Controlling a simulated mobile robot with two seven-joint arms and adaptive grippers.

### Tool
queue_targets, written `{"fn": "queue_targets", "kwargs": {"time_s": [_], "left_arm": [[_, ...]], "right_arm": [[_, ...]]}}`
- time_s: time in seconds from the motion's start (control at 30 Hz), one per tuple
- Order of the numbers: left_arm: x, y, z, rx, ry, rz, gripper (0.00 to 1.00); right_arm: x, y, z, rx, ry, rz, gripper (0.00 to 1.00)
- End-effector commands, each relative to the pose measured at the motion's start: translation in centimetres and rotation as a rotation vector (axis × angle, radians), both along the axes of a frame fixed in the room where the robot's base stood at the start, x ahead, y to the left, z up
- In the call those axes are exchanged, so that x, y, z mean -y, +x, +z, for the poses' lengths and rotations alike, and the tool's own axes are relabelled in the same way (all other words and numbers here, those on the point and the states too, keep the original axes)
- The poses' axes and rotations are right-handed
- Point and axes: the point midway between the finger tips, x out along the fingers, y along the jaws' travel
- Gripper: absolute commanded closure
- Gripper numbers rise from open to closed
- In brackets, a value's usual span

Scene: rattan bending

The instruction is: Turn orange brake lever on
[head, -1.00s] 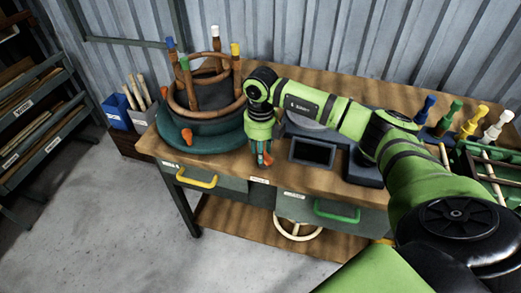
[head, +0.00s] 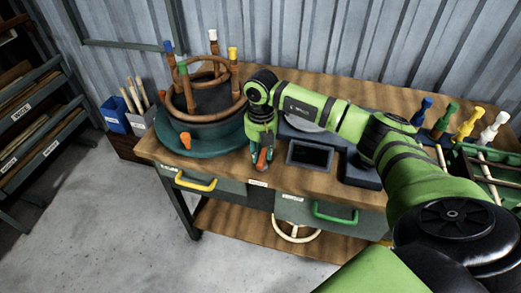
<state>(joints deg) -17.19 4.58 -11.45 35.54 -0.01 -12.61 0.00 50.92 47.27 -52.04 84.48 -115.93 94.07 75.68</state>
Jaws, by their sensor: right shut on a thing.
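My right gripper (head: 262,160) is at the front edge of the workbench, pointing down. It is shut on an orange handle (head: 263,157), which shows between its fingers; the lower end of the grip is small and partly hidden. Another orange lever-like piece (head: 186,140) stands at the front of the round green turntable (head: 215,151), left of the gripper and apart from it. I cannot tell from this view which orange piece is the brake lever. My left gripper is not in view.
A bent rattan frame (head: 200,99) with coloured-tipped posts stands on the turntable. Several coloured-tipped pegs and a green tray (head: 461,163) are at the right of the wooden bench (head: 380,97).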

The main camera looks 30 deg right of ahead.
Motion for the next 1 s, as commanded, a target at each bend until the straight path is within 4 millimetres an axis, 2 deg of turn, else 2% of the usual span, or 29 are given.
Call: {"fn": "queue_targets", "kwargs": {"time_s": [0.6, 0.63, 0.67, 0.7, 1.0], "left_arm": [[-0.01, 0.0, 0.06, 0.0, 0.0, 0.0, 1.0], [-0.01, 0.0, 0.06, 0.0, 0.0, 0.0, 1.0], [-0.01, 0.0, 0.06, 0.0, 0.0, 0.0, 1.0], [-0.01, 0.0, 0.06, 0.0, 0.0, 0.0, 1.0], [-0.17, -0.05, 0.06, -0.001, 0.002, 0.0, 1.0]], "right_arm": [[0.08, 0.03, 0.03, 0.001, 0.0, -0.042, 1.0], [0.08, 0.03, 0.03, 0.001, 0.0, -0.042, 0.59], [0.08, 0.03, 0.03, 0.001, 0.0, -0.042, 0.47], [0.08, 0.03, 0.03, 0.001, 0.0, -0.042, 0.43], [0.07, 0.01, 0.07, 0.001, -0.001, -0.041, 0.43]]}}
